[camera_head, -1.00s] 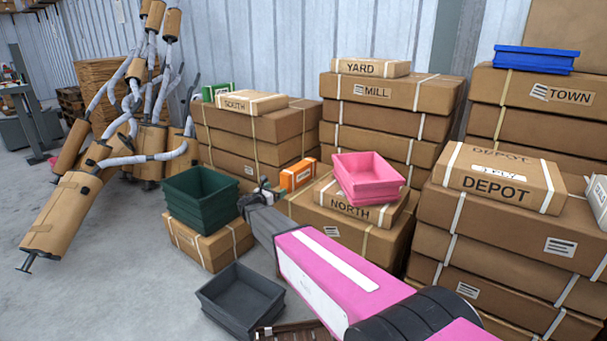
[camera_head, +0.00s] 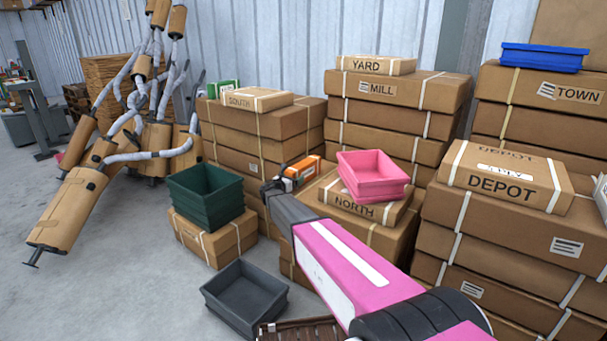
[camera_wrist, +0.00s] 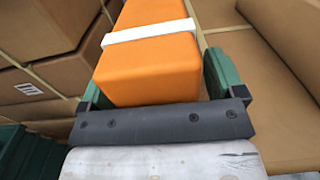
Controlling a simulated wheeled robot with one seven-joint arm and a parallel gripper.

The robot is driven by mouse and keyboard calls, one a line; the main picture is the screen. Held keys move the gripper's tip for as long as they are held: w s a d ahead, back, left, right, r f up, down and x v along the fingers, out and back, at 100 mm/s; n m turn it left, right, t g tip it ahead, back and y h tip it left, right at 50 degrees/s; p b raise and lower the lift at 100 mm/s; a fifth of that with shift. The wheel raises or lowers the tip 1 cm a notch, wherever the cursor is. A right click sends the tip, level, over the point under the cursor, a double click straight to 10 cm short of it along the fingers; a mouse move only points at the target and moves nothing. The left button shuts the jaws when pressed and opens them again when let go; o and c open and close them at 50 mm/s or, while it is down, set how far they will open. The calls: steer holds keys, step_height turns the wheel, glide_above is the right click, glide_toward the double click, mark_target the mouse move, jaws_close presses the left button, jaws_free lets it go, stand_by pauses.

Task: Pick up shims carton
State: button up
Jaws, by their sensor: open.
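A small orange carton (camera_head: 304,169) with a white band lies on top of a brown box, left of the pink bin; no shims wording is readable on it. In the wrist view the orange carton (camera_wrist: 150,70) runs away from the camera between the green fingers of my gripper (camera_wrist: 153,84). The fingers stand on both sides of its near end, with the jaws open; contact is not clear. In the head view my gripper (camera_head: 280,183) is at the carton's left end and hides part of it.
A pink bin (camera_head: 372,176) on the NORTH box (camera_head: 358,207) stands close on the right. Stacked green bins (camera_head: 206,196) are to the left, and a grey bin (camera_head: 244,297) is on the floor. Tall box stacks (camera_head: 265,125) rise behind.

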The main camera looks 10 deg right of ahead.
steer(key=shift+d, duration=0.1)
steer(key=c, duration=1.2)
steer(key=shift+r, duration=0.1)
